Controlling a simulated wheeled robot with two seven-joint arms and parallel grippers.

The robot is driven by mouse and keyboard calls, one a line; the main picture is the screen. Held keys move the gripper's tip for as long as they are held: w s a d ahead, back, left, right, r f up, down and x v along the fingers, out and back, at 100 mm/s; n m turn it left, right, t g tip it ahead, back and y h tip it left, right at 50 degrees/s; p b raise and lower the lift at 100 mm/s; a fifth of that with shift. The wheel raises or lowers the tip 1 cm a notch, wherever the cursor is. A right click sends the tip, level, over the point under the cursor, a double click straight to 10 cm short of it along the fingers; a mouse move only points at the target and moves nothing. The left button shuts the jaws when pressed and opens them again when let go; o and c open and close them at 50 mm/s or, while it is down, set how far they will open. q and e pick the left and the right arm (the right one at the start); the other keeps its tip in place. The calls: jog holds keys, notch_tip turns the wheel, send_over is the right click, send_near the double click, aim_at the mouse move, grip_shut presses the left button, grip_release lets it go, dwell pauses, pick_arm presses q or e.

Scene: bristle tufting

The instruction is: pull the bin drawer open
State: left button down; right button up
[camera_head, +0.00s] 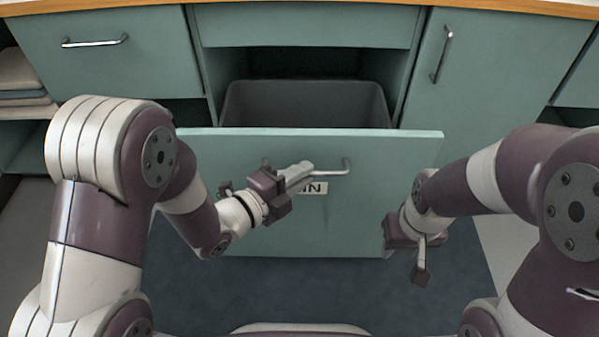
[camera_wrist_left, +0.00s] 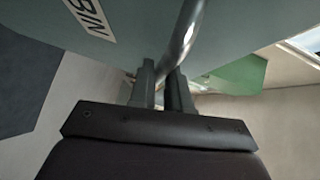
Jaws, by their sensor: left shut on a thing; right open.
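The bin drawer (camera_head: 400,150) has a green front and stands pulled out from the cabinet. A dark grey bin (camera_head: 305,103) shows inside it, behind the front. The drawer's metal bar handle (camera_head: 345,168) runs across the front above a white label, partly hidden by my gripper; the handle also shows in the left wrist view (camera_wrist_left: 183,45). My left gripper (camera_head: 300,175) is shut on the handle near its left part, and its two fingers show around the bar in the left wrist view (camera_wrist_left: 162,85). My right gripper (camera_head: 420,255) is open and empty, low in front of the drawer's right edge.
Another drawer with a bar handle (camera_head: 95,43) is shut at the upper left. A cupboard door with an upright handle (camera_head: 442,55) is shut at the upper right. Folded cloths (camera_head: 20,85) lie on a shelf at the left. A dark mat (camera_head: 330,290) covers the floor below the drawer.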

pick_arm(q)
jog(key=c, duration=1.2)
grip_release()
jog(key=shift+o, duration=0.2)
jog(key=p+v, duration=0.4)
jog(key=v, duration=0.8)
jog(key=shift+s+a, duration=0.25)
